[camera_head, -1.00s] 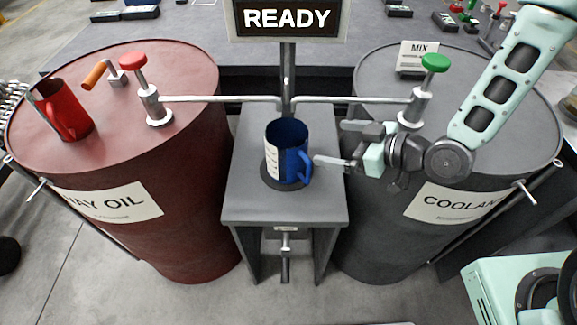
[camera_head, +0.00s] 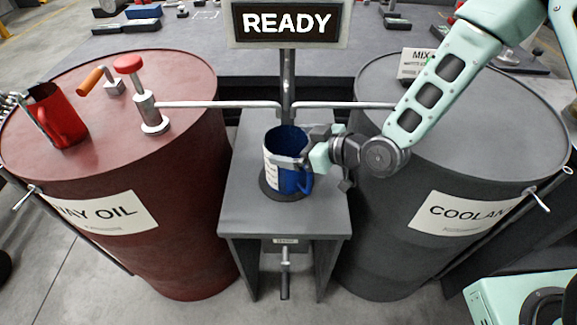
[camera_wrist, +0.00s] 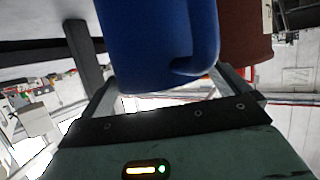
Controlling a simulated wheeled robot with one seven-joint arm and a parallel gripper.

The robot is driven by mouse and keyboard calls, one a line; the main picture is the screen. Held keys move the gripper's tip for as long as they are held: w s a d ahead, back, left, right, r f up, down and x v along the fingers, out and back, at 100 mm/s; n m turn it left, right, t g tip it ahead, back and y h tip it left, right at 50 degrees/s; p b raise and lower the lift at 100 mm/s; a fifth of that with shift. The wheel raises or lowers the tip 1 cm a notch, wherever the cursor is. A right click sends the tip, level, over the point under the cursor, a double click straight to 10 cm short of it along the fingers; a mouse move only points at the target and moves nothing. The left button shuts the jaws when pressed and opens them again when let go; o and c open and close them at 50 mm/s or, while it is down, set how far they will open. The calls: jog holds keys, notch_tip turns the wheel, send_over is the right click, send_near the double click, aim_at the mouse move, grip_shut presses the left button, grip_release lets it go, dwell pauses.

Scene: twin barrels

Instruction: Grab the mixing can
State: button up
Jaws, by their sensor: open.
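The mixing can is a blue mug (camera_head: 287,178) with a white label and a handle on its right side. It stands upright on a dark round pad (camera_head: 269,190) on the grey stand between the two barrels. My gripper (camera_head: 292,163) is open at the can from the right, with one finger showing across its front. The other finger is hidden in the head view. In the wrist view the blue can (camera_wrist: 155,45) fills the space ahead between the open fingers of my gripper (camera_wrist: 165,85).
The red WAY OIL barrel (camera_head: 150,215) is left of the stand (camera_head: 240,215); the grey COOLANT barrel (camera_head: 400,245) is right. A red can (camera_head: 62,118) sits on the red barrel. Metal pipes (camera_head: 215,104) and the READY sign (camera_head: 287,22) are behind the mug.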

jog(key=shift+x, duration=0.85)
jog(key=shift+c, duration=0.3)
jog(key=c, duration=1)
jog(key=shift+c, duration=0.2)
jog(key=shift+r, duration=0.2)
